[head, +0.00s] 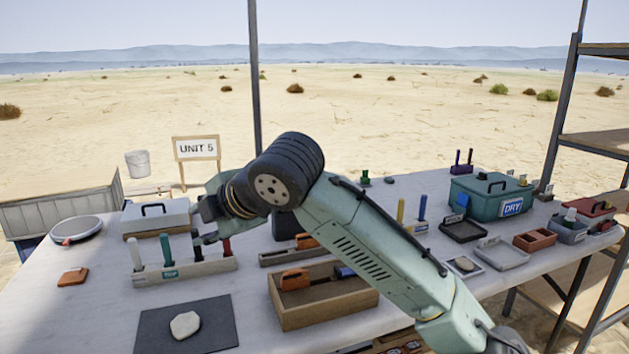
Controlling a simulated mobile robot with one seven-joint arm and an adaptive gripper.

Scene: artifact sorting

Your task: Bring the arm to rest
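My arm (375,245) reaches in from the lower right of the head view and bends at a dark ribbed joint above the middle of the table. My gripper (203,222) is at its left end, over the back of the peg rack (190,270). Its two dark fingers stand apart with no object seen between them, so it looks open. The rack holds a white, a green, a dark and a red upright peg. The gripper overlaps the pegs in the view; I cannot tell whether it touches them.
A pale stone lies on a dark mat (215,312) at the front. A wooden tray (315,318) sits below my arm. A white case (155,217) and a round pan (75,229) are at left. A green DRY box (480,205) and several small trays are at right.

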